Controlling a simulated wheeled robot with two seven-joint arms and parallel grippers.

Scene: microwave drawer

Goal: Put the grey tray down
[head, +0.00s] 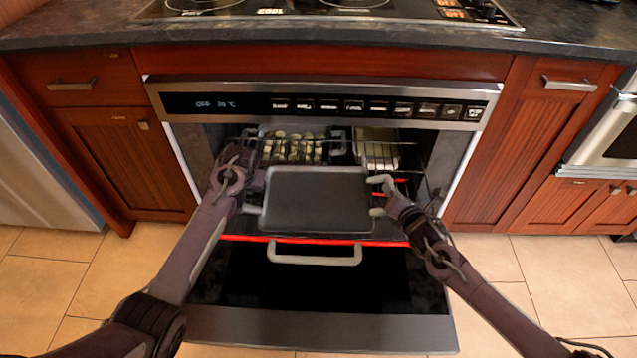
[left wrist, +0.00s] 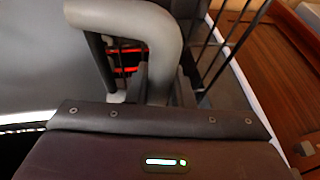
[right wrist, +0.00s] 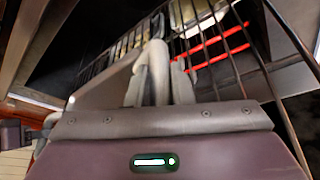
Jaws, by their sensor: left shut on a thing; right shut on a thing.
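The grey tray (head: 315,200) is a dark flat rectangle with light grey handles at its left and right sides. In the head view it is in front of the open oven, over the pulled-out rack. My left gripper (head: 250,190) is shut on its left handle, which fills the left wrist view (left wrist: 160,45). My right gripper (head: 385,195) is shut on its right handle, also in the right wrist view (right wrist: 153,70). I cannot tell whether the tray touches the rack beneath it.
The oven's wire rack (head: 400,230) has a red front edge. Behind the tray are a dish of pale pieces (head: 292,148) and another dish (head: 378,150). A cooktop counter (head: 85,30) is above.

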